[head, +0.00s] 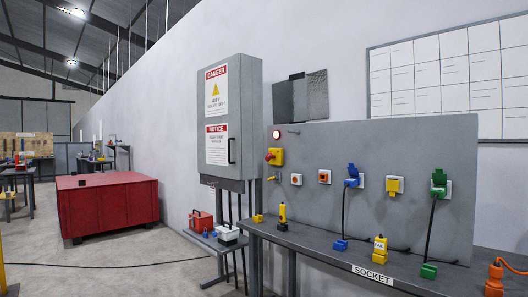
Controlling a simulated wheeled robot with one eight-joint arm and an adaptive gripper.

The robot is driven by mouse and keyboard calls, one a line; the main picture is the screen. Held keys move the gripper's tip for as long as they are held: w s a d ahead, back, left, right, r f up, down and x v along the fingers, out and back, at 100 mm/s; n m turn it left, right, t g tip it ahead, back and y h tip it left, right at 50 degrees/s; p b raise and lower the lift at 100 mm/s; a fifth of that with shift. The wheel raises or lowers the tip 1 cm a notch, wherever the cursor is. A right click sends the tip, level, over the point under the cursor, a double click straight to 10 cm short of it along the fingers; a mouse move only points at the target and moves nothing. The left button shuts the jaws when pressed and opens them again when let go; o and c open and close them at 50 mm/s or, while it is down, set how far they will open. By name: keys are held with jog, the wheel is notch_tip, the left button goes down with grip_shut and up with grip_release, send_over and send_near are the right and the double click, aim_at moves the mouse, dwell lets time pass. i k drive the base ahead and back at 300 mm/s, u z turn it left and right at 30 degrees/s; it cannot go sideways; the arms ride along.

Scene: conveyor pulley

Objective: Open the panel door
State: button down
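A grey panel cabinet (252,115) is mounted at the wall near the picture's centre in the head view. Its panel door (219,172) faces left and carries a red "DANGER" sign (216,92) and a "NOTICE" sign (217,144). A dark vertical door handle (231,151) sits near the door's lower right edge. The door looks shut, flush with the cabinet. My gripper is not in this view, so its place relative to the handle does not show.
Right of the cabinet, a grey socket board stands on a workbench (340,256) with plugs and cables. Below the cabinet, a small table holds a red toolbox (201,221). A large red crate (108,207) stands left. Open floor (130,255) lies in front, crossed by a dark cable.

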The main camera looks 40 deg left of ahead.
aim_at(219, 114)
jog(key=u, duration=2.3)
jog(key=i, duration=1.45)
jog(key=u, duration=0.3)
jog(key=i, duration=0.85)
jog(key=z, duration=0.05)
